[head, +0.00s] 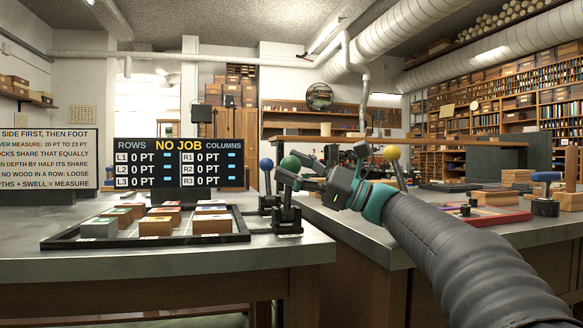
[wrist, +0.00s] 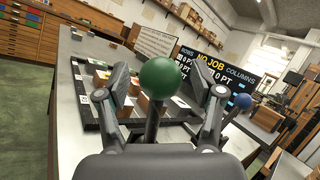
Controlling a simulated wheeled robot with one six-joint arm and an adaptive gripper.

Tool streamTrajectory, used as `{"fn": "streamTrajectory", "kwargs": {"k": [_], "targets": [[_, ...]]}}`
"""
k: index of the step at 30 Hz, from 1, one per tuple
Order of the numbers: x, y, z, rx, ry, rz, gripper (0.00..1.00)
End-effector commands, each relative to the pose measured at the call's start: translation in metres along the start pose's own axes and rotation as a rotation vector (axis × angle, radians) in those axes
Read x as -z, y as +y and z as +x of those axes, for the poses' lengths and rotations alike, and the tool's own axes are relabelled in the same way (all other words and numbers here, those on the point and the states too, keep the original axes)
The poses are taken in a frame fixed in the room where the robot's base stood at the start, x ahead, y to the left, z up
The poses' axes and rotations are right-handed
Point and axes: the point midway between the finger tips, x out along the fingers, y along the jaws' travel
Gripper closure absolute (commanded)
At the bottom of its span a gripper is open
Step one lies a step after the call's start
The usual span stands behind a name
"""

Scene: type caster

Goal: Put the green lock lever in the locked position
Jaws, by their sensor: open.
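The green lock lever (head: 290,165) has a round green knob on a dark stem and base at the right front corner of the left bench. In the wrist view its green knob (wrist: 160,78) stands between the two fingers, on an upright stem. My gripper (head: 291,176) is open at the lever in the head view, and also shows open in the wrist view (wrist: 161,95). I cannot tell whether the fingers touch the knob. A blue-knobbed lever (head: 266,165) stands just left of the green one; it also shows in the wrist view (wrist: 242,101). A yellow-knobbed lever (head: 391,154) stands behind my wrist.
A black-framed tray (head: 70,240) with several wooden blocks lies left of the levers. A display (head: 179,163) reading "NO JOB" stands behind it. The right bench (head: 340,217) holds a red-edged tray (head: 503,219) and a blue-handled tool (head: 545,190).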

Motion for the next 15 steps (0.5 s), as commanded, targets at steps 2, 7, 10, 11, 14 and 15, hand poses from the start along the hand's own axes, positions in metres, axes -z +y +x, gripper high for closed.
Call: {"fn": "streamTrajectory", "kwargs": {"k": [2, 7, 10, 11, 14, 15], "targets": [[0.000, -0.001, -0.009, 0.003, 0.001, 0.000, 0.33], [-0.004, -0.004, -0.039, 0.005, 0.002, -0.003, 0.33], [-0.011, -0.007, -0.059, 0.005, 0.003, -0.003, 0.33], [-0.013, -0.009, -0.065, 0.005, 0.002, -0.003, 0.33], [-0.020, -0.013, -0.085, 0.005, 0.002, -0.002, 0.33], [-0.023, -0.014, -0.092, 0.004, 0.002, -0.002, 0.33]]}}
